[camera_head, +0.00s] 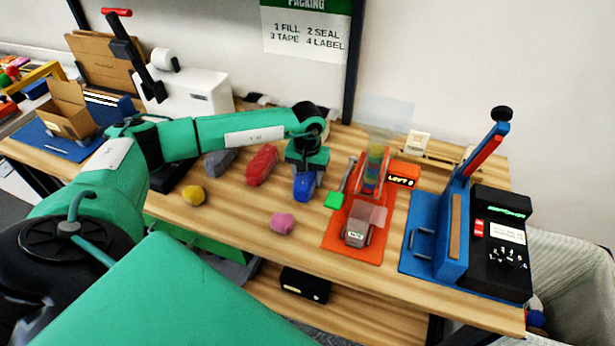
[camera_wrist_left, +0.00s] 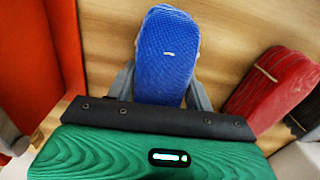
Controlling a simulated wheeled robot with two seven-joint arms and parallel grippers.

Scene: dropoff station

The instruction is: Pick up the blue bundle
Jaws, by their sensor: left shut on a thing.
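The blue bundle (camera_head: 305,186) is at the middle of the wooden table, under the end of my left arm. My left gripper (camera_head: 306,172) points down over it and is shut on it. In the left wrist view the blue bundle (camera_wrist_left: 167,55) stands between the two grey fingers of the gripper (camera_wrist_left: 165,88), with a small pale mark on its face. Whether it touches the table I cannot tell. My right gripper is not in view.
A red bundle (camera_head: 262,165) lies just left of the blue one, with a grey bundle (camera_head: 219,162) beyond it. Yellow (camera_head: 194,195) and pink (camera_head: 283,223) lumps lie nearer. An orange tray (camera_head: 338,240) and a blue sealing stand (camera_head: 421,239) are to the right.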

